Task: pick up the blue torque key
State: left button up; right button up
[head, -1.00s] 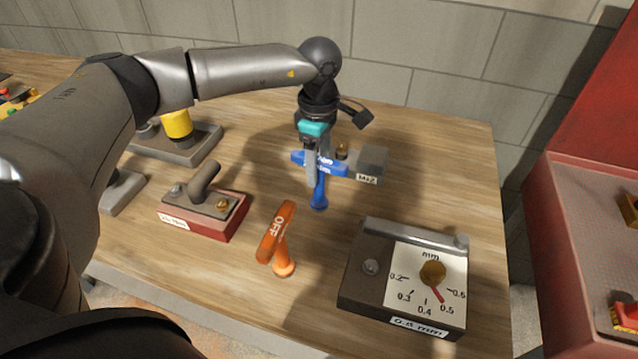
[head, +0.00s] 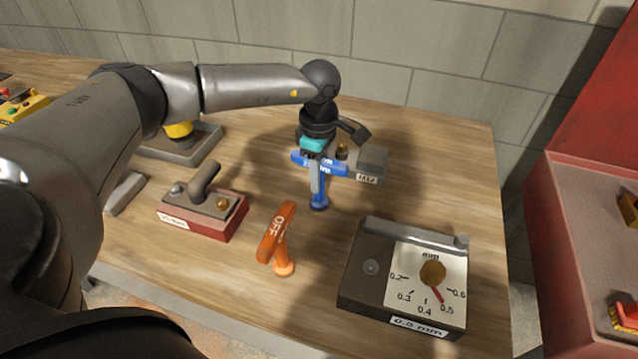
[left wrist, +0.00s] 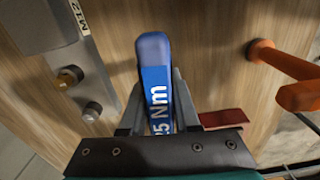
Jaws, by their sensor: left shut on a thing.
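The blue torque key (head: 319,197) stands upright on the wooden bench, with a blue crossbar handle at its top. My left gripper (head: 315,180) comes down on it from above and is shut on the handle. In the left wrist view the blue handle (left wrist: 154,62), with white "Nm" lettering, lies between the two fingers (left wrist: 158,105). The lower part of the key is hidden in that view. My right gripper is not in view.
An orange key marked OFF (head: 278,240) stands in front. A dial gauge box (head: 362,285) is at right front, a grey M12 block (head: 372,162) just right of the blue key. A red block with handle (head: 215,222) is left. A red cabinet (head: 575,180) stands right.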

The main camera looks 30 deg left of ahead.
pick_arm(q)
grip_shut()
jog(key=shift+r, duration=0.15)
